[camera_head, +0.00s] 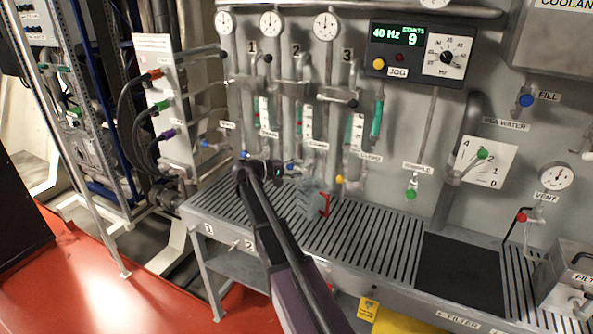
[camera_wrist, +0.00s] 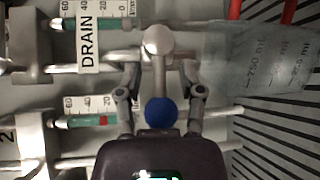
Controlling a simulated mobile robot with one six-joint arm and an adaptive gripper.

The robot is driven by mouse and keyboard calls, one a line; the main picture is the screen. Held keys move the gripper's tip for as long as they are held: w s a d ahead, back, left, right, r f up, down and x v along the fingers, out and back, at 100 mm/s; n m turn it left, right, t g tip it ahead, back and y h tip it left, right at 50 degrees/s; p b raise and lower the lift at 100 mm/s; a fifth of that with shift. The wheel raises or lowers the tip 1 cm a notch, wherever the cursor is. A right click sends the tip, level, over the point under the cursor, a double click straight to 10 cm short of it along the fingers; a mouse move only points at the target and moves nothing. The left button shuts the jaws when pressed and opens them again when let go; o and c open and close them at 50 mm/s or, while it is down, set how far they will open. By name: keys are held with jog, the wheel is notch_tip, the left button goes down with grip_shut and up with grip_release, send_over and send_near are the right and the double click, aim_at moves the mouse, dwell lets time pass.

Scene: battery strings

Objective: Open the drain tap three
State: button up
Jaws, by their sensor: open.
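In the wrist view, a lever tap with a blue ball knob (camera_wrist: 160,112) and a stem ending in a pale ball (camera_wrist: 158,40) lies on the pipework. My gripper (camera_wrist: 160,78) is open, one finger on each side of the blue knob and stem. Contact cannot be told. A DRAIN label (camera_wrist: 88,45) is beside it, turned on its side. Whether this is tap three cannot be told; a partly cut digit 2 (camera_wrist: 6,137) shows at the left edge. In the head view my gripper (camera_head: 262,168) is low at the panel, hiding part of the tap row.
A clear beaker with a red handle (camera_head: 324,204) stands on the slatted bench (camera_head: 345,235), right of my gripper. It shows in the wrist view (camera_wrist: 255,60) too. A yellow-knobbed tap (camera_head: 339,180) and a green-knobbed sample tap (camera_head: 411,193) are further right. Flow tubes (camera_head: 357,132) stand above.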

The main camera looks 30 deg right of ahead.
jog(key=shift+a, duration=0.1)
grip_shut()
jog(key=shift+d, duration=0.25)
